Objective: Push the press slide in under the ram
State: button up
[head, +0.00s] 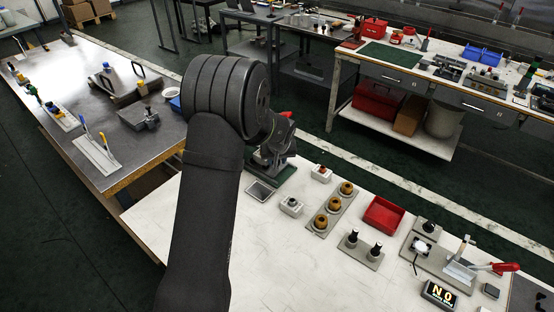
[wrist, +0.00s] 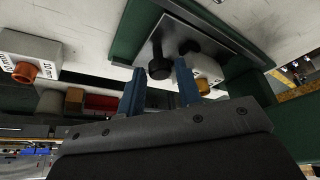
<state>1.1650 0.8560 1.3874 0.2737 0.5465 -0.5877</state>
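The press (head: 275,150), grey with a red part on top and a green base, stands on the white bench, partly hidden by my arm. In the wrist view, a grey metal plate (wrist: 210,36), which looks like the press slide, lies within a green frame (wrist: 130,38). A black round knob (wrist: 159,69) shows at its edge, with another dark round part beyond it. My gripper (wrist: 160,72) is open, its two blue fingers spread on either side of the black knob. I cannot tell whether they touch it. The ram is not clear, and my gripper is hidden in the head view.
A white box with an orange button (wrist: 25,70) is at the wrist view's left; another pale box (wrist: 207,70) is close behind the right finger. On the bench are a dark square plate (head: 261,191), a strip of brown knobs (head: 333,209) and a red tray (head: 384,214).

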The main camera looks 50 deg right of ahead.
grip_shut()
jog(key=shift+w, duration=1.95)
grip_release()
jog(key=shift+s+r, duration=0.1)
jog(key=v, duration=1.7)
jog(key=shift+r, duration=0.1)
